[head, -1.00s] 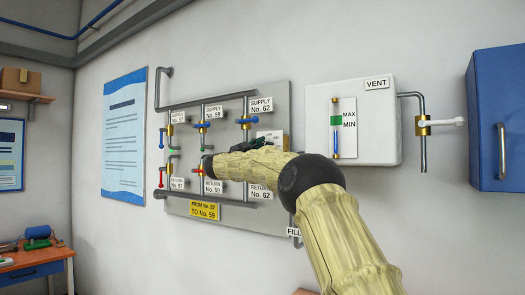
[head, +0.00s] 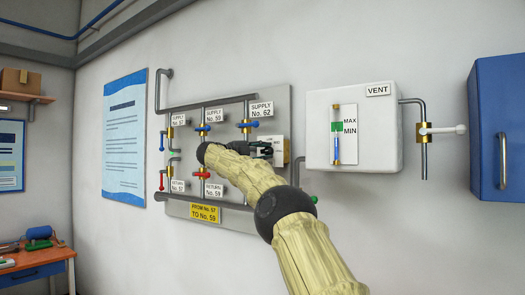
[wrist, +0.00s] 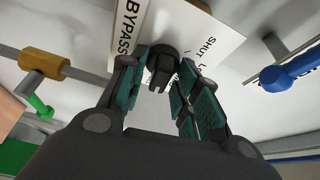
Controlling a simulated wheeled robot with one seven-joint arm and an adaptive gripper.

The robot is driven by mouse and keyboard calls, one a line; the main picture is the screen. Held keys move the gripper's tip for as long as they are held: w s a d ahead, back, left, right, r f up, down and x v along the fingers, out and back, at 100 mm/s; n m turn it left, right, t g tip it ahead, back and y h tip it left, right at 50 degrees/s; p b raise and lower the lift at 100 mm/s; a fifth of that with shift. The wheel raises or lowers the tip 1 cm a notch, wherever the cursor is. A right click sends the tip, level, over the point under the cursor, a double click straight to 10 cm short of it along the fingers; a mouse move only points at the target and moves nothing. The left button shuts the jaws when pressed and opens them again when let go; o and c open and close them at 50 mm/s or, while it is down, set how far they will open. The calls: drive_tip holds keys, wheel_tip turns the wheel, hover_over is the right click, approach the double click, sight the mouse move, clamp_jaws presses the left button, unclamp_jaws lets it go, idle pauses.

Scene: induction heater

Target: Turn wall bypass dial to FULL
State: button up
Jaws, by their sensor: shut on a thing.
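The bypass dial is a black knob (wrist: 162,62) on a white plate (wrist: 224,28) lettered "BYPASS" and "SHUT"; other lettering is cut off or hidden. In the wrist view my gripper (wrist: 160,80) has its fingers on either side of the knob and is shut on it. In the head view my gripper (head: 264,148) is at the right side of the grey pipe panel (head: 276,102), against the white bypass plate (head: 271,137). My arm and fingers hide the dial there. Which mark the dial points to cannot be read.
Pipes and blue-handled supply valves (head: 248,125) are just left of my gripper. A red-handled return valve (head: 201,174) is lower left. A white vent box (head: 375,150) with a level gauge and a blue cabinet (head: 497,120) are to the right. A green handle (head: 314,199) is below the box.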

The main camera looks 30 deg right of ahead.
drive_tip(key=shift+m+y, duration=0.3)
drive_tip(key=shift+m, duration=0.3)
drive_tip(key=shift+f, duration=0.1)
drive_tip(key=o, duration=0.7)
drive_tip(key=shift+s+d, duration=0.1)
drive_tip(key=shift+d, duration=0.05)
drive_tip(key=shift+a, duration=0.55)
drive_tip(key=a, duration=1)
drive_tip(key=shift+a, duration=0.4)
